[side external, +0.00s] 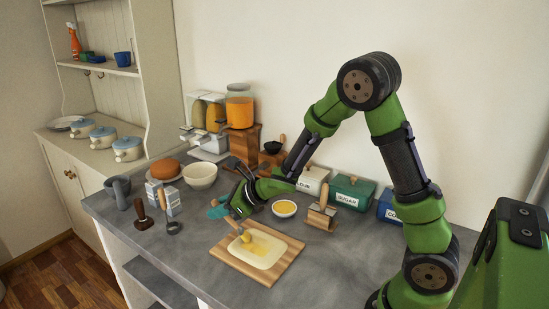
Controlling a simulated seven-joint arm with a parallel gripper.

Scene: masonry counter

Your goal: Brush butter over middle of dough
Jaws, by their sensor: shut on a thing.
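A flat pale slab of dough (262,256) lies on a wooden board (230,262) near the counter's front. My gripper (236,213) is above the board's back-left edge, shut on a brush (236,225) with a wooden handle. The brush is tilted, and its yellowish head (246,236) is at the dough's back-left part. I cannot tell whether the bristles touch. A small white bowl of yellow butter (285,208) stands behind the board. The finger contact on the handle is too small to make out.
A wooden-handled metal tool (320,216) stands right of the butter bowl. Flour, sugar (353,192) and blue boxes line the back. A cream bowl (200,176), small cartons (170,198) and dark-handled utensils (144,217) stand left. The counter right of the board is clear.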

